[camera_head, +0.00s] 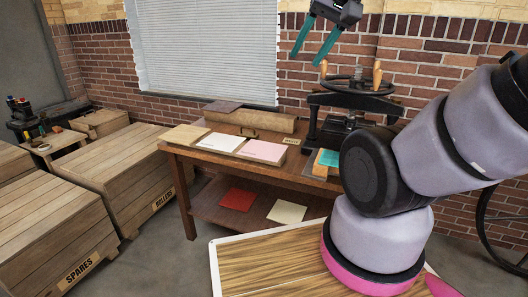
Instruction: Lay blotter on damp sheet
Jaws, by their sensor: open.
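My gripper (305,61) is open and empty at the top of the view, its two teal fingers pointing down in front of the brick wall, above the press. A white sheet (221,142) and a pink sheet (263,150) lie side by side on the wooden table (180,151); the pink one rests on a pale block or stack. A teal sheet or pad (328,158) lies at the press, partly hidden by my arm. A red sheet (237,199) and a cream sheet (287,211) lie on the lower shelf. I cannot tell which is the blotter or damp sheet.
A black hand press (356,99) with wooden handles stands at the table's right, partly behind my arm. A tan board (185,133) and a long wooden box (250,121) are on the table. Large crates (115,168) stand at left, with grey floor between.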

